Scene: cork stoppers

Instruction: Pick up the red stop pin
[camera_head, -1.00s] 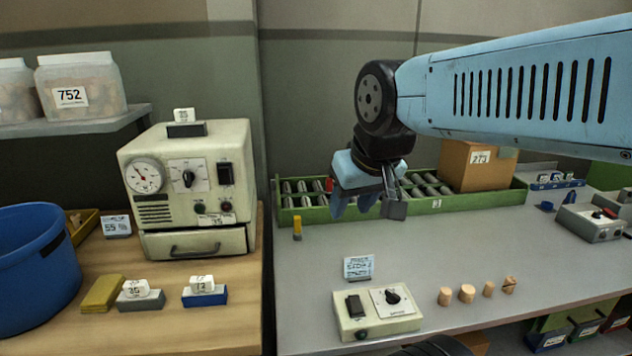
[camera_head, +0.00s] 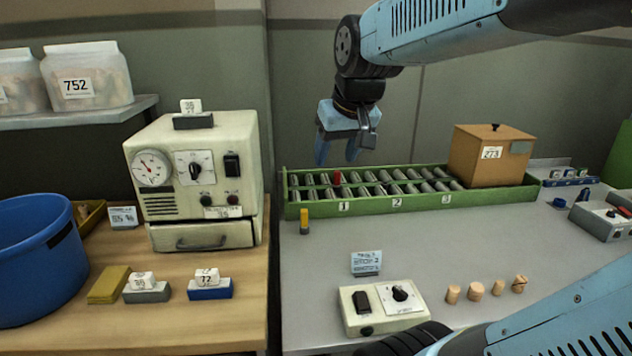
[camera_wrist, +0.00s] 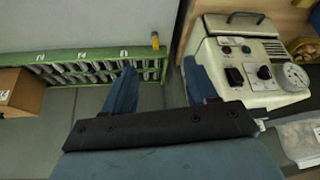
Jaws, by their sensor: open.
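The red stop pin (camera_head: 337,178) is a small red upright peg at the green roller rack (camera_head: 415,203), behind the plate marked 1 in the head view. I cannot make it out in the wrist view. My gripper (camera_head: 338,156) is open and empty, with its blue fingers pointing down. In the head view it appears just above the pin; the gap in depth is hard to judge. In the wrist view the two fingers (camera_wrist: 160,72) are spread apart, with the rack beyond them to the left.
A brown box (camera_head: 490,158) marked 273 stands at the rack's right end. A yellow peg (camera_head: 304,221) stands in front of the rack's left end. A cream machine (camera_head: 195,175) is on the left. Several corks (camera_head: 476,291) stand by a switch box (camera_head: 385,306). The grey bench between is mostly clear.

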